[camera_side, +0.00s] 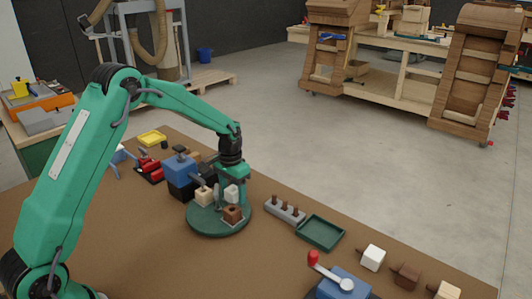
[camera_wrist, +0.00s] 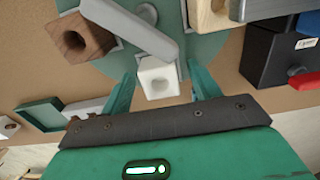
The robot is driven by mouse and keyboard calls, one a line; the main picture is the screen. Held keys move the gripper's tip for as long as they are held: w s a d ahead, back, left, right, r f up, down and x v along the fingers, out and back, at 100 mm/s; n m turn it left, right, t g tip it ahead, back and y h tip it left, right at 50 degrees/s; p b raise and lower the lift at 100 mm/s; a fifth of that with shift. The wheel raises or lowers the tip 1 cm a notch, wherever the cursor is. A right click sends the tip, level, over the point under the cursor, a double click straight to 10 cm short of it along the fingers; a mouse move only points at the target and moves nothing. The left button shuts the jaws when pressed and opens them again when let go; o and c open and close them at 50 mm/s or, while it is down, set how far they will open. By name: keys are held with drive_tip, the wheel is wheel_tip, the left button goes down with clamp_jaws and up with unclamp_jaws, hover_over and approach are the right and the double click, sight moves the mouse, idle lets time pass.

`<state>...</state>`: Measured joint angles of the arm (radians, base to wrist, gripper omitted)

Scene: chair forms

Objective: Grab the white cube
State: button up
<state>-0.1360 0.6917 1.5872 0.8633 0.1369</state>
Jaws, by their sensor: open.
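A white cube (camera_side: 231,192) with a hole in its face stands on a round green plate (camera_side: 212,226). In the wrist view the white cube (camera_wrist: 158,77) lies between the tips of my two green fingers, with a gap on each side. My gripper (camera_wrist: 160,80) is open and holds nothing. In the side view my gripper (camera_side: 234,180) points down over the plate, its fingers partly merging with the cube. A second white cube (camera_side: 372,257) lies on the brown table at the right, far from my gripper.
On the plate near the white cube are a brown cube (camera_wrist: 85,38), a beige cube (camera_side: 204,196) and a grey bar (camera_wrist: 130,28). A blue and black block (camera_side: 180,172) stands close at the left. A green tray (camera_side: 320,232) and a grey peg holder (camera_side: 285,210) lie to the right.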

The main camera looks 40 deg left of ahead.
drive_tip(key=c, duration=1.1)
drive_tip(key=shift+o, duration=0.2)
drive_tip(key=shift+r, duration=0.1)
drive_tip(key=shift+r, duration=0.85)
wheel_tip(320, 180, up, 2)
drive_tip(key=shift+r, duration=0.2)
drive_tip(key=s+d+r, duration=0.4)
drive_tip(key=d+r, duration=0.2)
drive_tip(key=d, duration=0.4)
drive_tip(key=shift+s+d+r, duration=0.3)
drive_tip(key=shift+d+r, duration=0.1)
drive_tip(key=shift+w, duration=0.1)
